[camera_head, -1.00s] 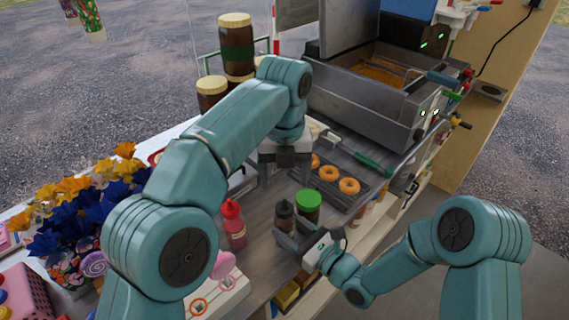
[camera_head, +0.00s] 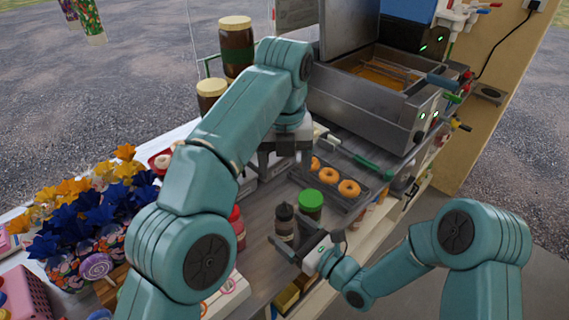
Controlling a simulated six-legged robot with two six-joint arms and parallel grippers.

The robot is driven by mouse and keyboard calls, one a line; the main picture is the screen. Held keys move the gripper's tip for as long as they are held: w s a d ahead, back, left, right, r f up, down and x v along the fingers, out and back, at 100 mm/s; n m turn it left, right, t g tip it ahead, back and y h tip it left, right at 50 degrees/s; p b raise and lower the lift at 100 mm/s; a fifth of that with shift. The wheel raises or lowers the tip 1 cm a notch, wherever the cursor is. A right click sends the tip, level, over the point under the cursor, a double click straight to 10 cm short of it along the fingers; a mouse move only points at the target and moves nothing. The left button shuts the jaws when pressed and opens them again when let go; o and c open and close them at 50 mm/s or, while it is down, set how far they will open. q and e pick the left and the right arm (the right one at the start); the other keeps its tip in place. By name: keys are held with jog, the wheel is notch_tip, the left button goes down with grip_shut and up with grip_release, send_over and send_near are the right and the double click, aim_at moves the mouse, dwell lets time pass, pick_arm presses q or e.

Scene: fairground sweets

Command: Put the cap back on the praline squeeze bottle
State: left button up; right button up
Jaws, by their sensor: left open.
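The dark brown squeeze bottle (camera_head: 284,229), with a dark pointed top, stands upright near the front edge of the counter; I take it for the praline bottle. My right gripper (camera_head: 287,244) comes in from the right at its lower part. Its fingers lie on either side of the bottle and look shut on it. My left gripper (camera_head: 277,172) points down over the counter, behind the bottle and apart from it. It is open, and I see nothing between its fingers. I cannot make out a loose cap; my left arm covers part of the counter.
A green-lidded jar (camera_head: 311,205) stands right beside the bottle. A doughnut tray (camera_head: 329,191) lies behind it, below the fryer (camera_head: 370,110). A red bottle (camera_head: 238,228) is partly hidden by my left arm. Tall jars (camera_head: 236,50) stand at the back; flowers (camera_head: 90,215) fill the left.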

pick_arm(q)
notch_tip(320, 180, down, 2)
jog(key=shift+b, duration=1)
pick_arm(e)
jog(key=v, duration=1.6)
jog(key=shift+s+d, duration=0.1)
jog(key=shift+s, duration=0.05)
